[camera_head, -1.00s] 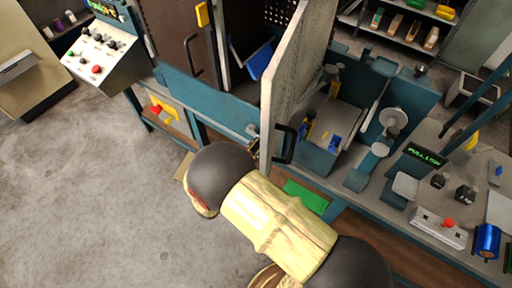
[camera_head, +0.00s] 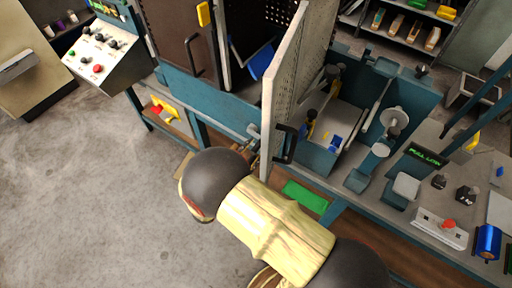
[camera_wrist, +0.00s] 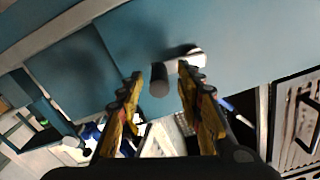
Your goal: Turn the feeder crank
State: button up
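The feeder crank shows in the wrist view as a dark round knob (camera_wrist: 159,82) and a shiny metal piece beside it, against a blue machine panel. In the head view a small grey part, apparently the crank (camera_head: 253,131), sits on the blue machine front left of the upright door. My gripper (camera_wrist: 161,72) is open, with its yellow and black fingers apart. The knob appears between the fingertips; I cannot tell whether they touch it. In the head view my gripper (camera_head: 254,156) is partly hidden behind my arm.
A perforated door (camera_head: 292,85) stands open right beside my gripper, with a black handle (camera_head: 289,145). A green pad (camera_head: 305,197) lies on the lower shelf. A control panel (camera_head: 103,52) is at the left. Grey floor is free at the lower left.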

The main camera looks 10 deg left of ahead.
jog(key=v, duration=1)
jog(key=shift+s+a, duration=0.1)
jog(key=shift+s, duration=0.05)
